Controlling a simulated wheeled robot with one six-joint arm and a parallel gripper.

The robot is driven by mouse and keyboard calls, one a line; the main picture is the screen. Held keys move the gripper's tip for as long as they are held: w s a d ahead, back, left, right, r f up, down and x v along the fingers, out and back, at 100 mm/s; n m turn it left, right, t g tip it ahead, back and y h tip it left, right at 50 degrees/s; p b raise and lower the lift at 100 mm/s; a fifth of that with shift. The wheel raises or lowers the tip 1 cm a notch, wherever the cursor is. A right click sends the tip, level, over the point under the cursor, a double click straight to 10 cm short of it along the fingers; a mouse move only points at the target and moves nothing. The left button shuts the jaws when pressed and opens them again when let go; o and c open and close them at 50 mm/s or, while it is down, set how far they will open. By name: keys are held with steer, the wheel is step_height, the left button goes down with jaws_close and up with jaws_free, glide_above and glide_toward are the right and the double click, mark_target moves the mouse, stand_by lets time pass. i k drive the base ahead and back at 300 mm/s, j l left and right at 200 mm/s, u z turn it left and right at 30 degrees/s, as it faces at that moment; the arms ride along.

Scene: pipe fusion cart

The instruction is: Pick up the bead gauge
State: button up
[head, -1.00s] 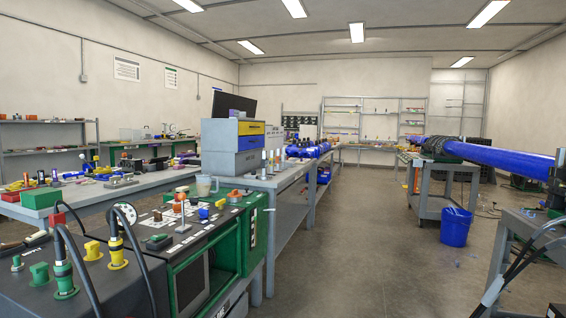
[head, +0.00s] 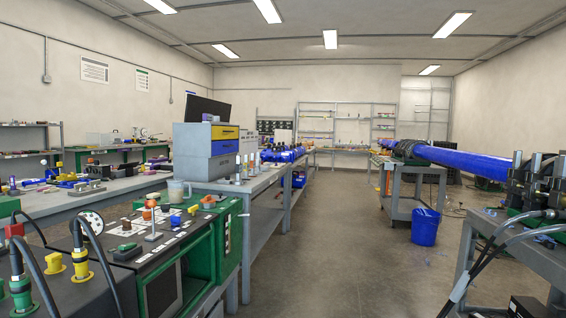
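I cannot make out the bead gauge for certain in the head view; the small parts are too small to tell apart. Several small coloured parts lie on the black top of the green cart (head: 160,243) at the lower left. Among them are a small upright metal post on a base (head: 153,228), an orange piece (head: 150,204) and a blue piece (head: 176,220). My gripper is not in view.
A grey workbench (head: 120,188) with drawer boxes (head: 207,140) stands behind the cart. A blue pipe (head: 460,160) lies on a stand at right, with a blue bucket (head: 424,226) below. Black hoses (head: 500,245) cross the right table. The concrete floor (head: 320,245) between is clear.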

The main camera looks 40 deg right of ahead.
mark_target(258, 160)
steer(key=i+l+z, duration=0.2)
steer(key=l, duration=0.3)
steer(key=i+l+z, duration=0.25)
steer(key=i+l, duration=0.15)
steer(key=i+l+z, duration=0.6)
steer(key=i+z, duration=0.2)
steer(key=i, duration=0.25)
steer(key=i+z, duration=0.4)
steer(key=i, duration=1)
steer(key=i+l+u, duration=0.1)
steer(key=i, duration=0.75)
steer(key=i+j+u, duration=0.1)
steer(key=i+u, duration=0.35)
steer(key=i, duration=0.15)
steer(key=i+u, duration=0.45)
steer(key=i+l+u, duration=0.4)
steer(key=i, duration=0.25)
steer(key=i+u, duration=0.3)
steer(key=i, duration=0.2)
